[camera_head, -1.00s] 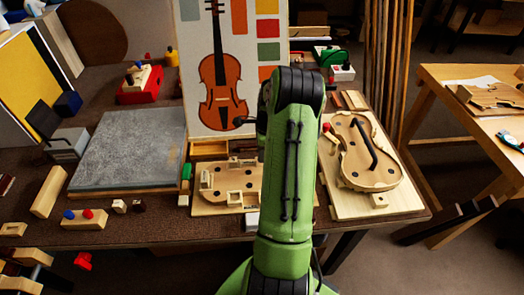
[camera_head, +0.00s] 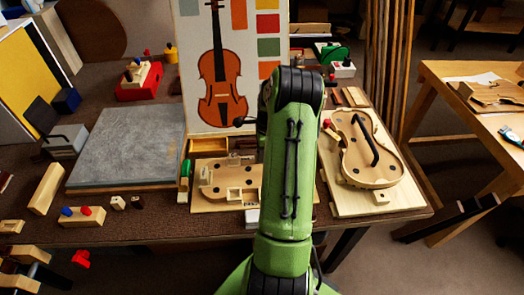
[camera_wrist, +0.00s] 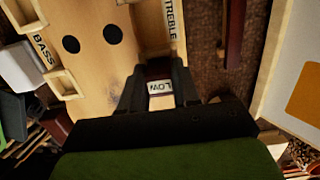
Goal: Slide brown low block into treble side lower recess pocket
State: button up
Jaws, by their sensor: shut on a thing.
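My gripper (camera_wrist: 159,88) is shut on the brown low block (camera_wrist: 155,72). The block is dark brown with a white "LOW" label facing the wrist camera. It sits between the two black fingers, over the lower edge of the pale violin-form board (camera_wrist: 100,20). The board has a "TREBLE" label (camera_wrist: 170,20) just beyond the block and a "BASS" label (camera_wrist: 42,52) at the left. The treble side lower recess is largely hidden by the fingers and block, so I cannot tell how far in the block is. In the head view the board (camera_head: 215,206) is partly behind my arm, which hides my gripper.
Pale framed pockets (camera_wrist: 65,85) line the bass side. A dark brown bar (camera_wrist: 235,32) lies right of the board.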

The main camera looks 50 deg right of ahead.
jog(key=o, duration=1.1)
jog(key=shift+f, duration=0.1)
jog(key=r+p, duration=0.1)
jog(key=r, duration=0.4)
jog(key=s+d+r+p, duration=0.1)
jog(key=r, duration=0.4)
jog(key=r+p, duration=0.2)
jog(key=r, duration=0.3)
jog(key=shift+s+d+r, duration=0.15)
jog(key=shift+s+r, duration=0.1)
jog(key=shift+r, duration=0.1)
